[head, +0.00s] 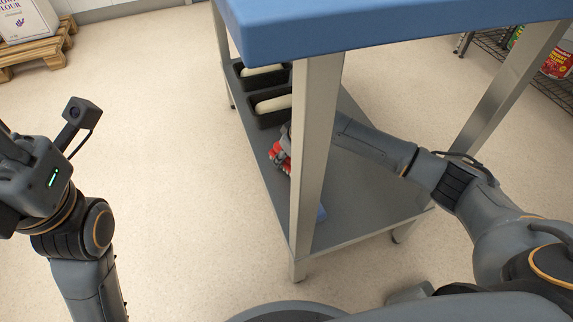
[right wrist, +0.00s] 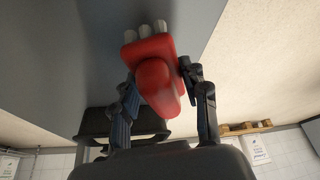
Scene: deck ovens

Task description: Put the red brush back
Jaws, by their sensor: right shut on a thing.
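The red brush (head: 277,153) is over the lower shelf (head: 352,190) of the blue-topped table, partly hidden by the table's front leg. My right gripper (head: 285,148) reaches in under the tabletop and is shut on the brush. In the right wrist view the red body (right wrist: 156,80) sits between the two fingers (right wrist: 163,88), with pale bristles (right wrist: 146,32) at its far end beside the grey shelf. I cannot tell whether the bristles touch the shelf. My left gripper (head: 8,150) is cut off at the left edge; its fingers are not clear.
Two black tins (head: 268,119) with pale dough stand on the shelf behind the brush. The blue tabletop (head: 400,22) is above my right arm. Open floor lies left of the table.

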